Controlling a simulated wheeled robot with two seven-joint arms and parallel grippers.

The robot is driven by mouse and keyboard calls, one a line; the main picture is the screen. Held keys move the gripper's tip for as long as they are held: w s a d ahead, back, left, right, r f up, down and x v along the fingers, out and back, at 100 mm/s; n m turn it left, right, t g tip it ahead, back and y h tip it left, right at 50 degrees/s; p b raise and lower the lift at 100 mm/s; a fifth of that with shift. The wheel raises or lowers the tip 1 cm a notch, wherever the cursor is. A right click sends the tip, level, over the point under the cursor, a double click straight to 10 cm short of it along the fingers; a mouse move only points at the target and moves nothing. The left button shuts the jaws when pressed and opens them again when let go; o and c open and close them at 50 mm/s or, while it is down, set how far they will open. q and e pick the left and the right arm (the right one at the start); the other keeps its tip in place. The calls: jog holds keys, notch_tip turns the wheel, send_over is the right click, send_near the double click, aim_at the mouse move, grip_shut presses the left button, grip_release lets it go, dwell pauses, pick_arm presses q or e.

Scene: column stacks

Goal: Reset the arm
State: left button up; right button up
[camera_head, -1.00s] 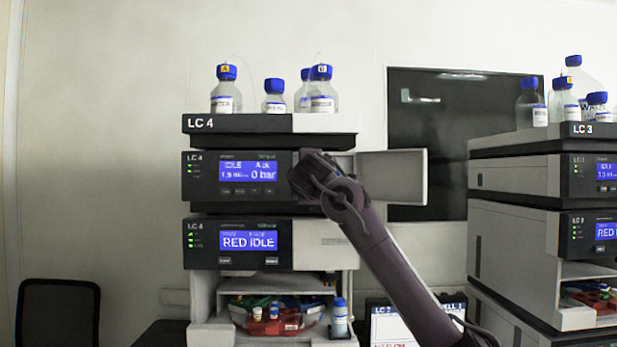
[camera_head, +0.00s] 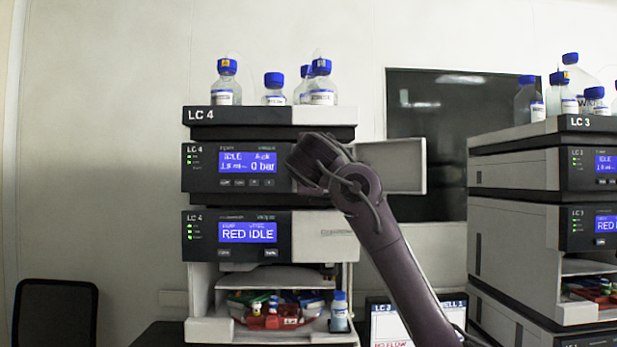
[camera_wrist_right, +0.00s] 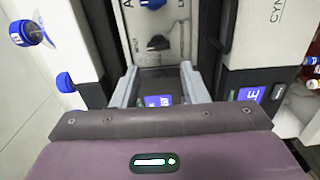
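My right arm (camera_head: 400,265) rises from the lower right of the head view to the LC 4 column stack (camera_head: 237,122). Its wrist is in front of the upper module, beside the swung-out door (camera_head: 408,167), and hides the gripper there. In the right wrist view my right gripper (camera_wrist_right: 157,85) has its two grey fingers well apart, with nothing seen held between them. Beyond the fingers is a panel with a blue knob (camera_wrist_right: 152,4) and a dark knob (camera_wrist_right: 157,43). My left gripper is not in view.
Blue-capped bottles (camera_head: 321,90) stand on top of LC 4. An open bay below holds several coloured vials (camera_head: 265,316) and a small bottle (camera_head: 339,311). The LC 3 stack (camera_head: 515,175) is at the right. A chair (camera_head: 55,310) is at the lower left.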

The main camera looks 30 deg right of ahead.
jog(key=shift+s+a, duration=0.15)
jog(key=shift+s, duration=0.15)
